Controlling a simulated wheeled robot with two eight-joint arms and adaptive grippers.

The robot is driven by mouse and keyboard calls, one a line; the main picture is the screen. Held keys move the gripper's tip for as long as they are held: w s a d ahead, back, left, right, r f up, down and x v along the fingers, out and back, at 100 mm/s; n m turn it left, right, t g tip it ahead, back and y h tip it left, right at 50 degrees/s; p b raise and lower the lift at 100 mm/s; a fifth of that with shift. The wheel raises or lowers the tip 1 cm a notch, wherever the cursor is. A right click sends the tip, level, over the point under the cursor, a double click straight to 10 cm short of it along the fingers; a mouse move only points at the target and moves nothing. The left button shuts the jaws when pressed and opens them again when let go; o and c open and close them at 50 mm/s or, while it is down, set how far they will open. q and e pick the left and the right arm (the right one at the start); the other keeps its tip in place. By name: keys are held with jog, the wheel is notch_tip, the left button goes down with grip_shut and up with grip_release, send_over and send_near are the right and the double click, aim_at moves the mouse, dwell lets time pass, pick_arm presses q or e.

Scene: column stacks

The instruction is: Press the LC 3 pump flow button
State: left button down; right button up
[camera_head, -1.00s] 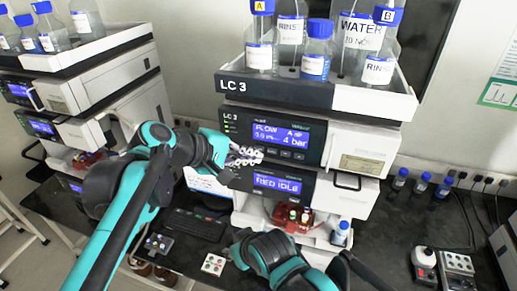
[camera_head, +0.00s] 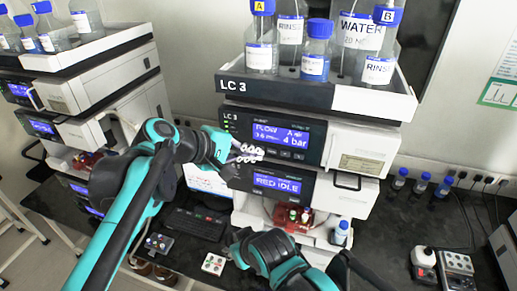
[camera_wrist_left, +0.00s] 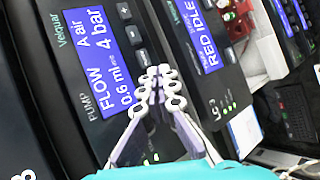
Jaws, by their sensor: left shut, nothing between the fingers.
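The LC 3 pump (camera_head: 318,148) is the upper dark module under the LC 3 bottle tray, with a blue display showing flow and 4 bar. In the left wrist view its display (camera_wrist_left: 97,42) reads FLOW 0.6 ml, A air, 4 bar. A row of small dark buttons (camera_wrist_left: 132,33) runs beside the display. My left gripper (camera_head: 257,154) is shut and empty, its fingertips at the left end of the button row. In the left wrist view the gripper (camera_wrist_left: 163,78) covers the button nearest the tips; contact cannot be told. My right gripper is not in view, only its arm.
A lower module (camera_head: 277,183) reading RED IDLE sits just below the pump. Several bottles stand in the tray (camera_head: 275,93) above. A second stack (camera_head: 90,95) stands at the left. A keyboard (camera_head: 195,224) and a small button box (camera_head: 214,263) lie on the bench.

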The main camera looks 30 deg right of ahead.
pick_arm(q)
jog(key=shift+w+d, duration=0.1)
dwell(0.5)
jog(key=shift+s+a, duration=0.6)
jog(key=shift+a, duration=0.05)
jog(key=s+a, duration=0.3)
jog(key=shift+s+a+p, duration=0.1)
jog(key=shift+a+p, duration=0.25)
jog(key=shift+a, duration=0.05)
jog(key=shift+f, duration=0.1)
dwell(0.6)
